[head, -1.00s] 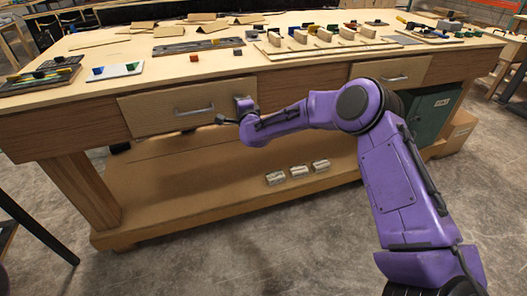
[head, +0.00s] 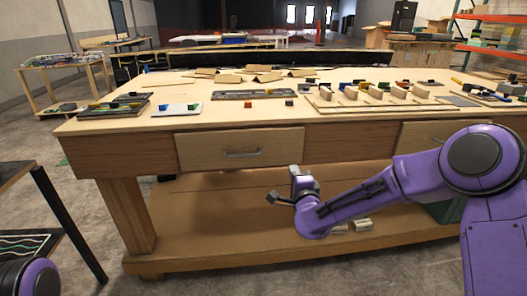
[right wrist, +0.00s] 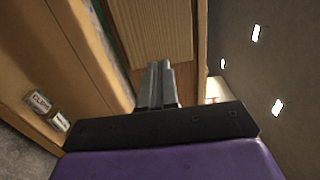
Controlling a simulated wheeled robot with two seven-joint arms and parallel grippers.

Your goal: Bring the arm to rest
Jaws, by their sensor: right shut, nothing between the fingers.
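My right arm (head: 350,205) is purple and reaches in from the right in the head view, in front of the workbench. My right gripper (head: 296,172) is near the bench front, below and to the right of the left drawer (head: 240,148). In the right wrist view its fingers (right wrist: 158,85) are together with nothing between them, and a wooden panel shows beyond. Part of my left arm (head: 30,278) shows at the bottom left corner of the head view; its gripper is out of view.
The workbench top (head: 170,88) holds several boards, small blocks and cardboard pieces. Its lower shelf (head: 200,235) carries small light boxes (head: 362,224), partly behind my arm. A dark-legged table (head: 62,225) stands at the left. Open floor (head: 85,262) lies between it and the bench.

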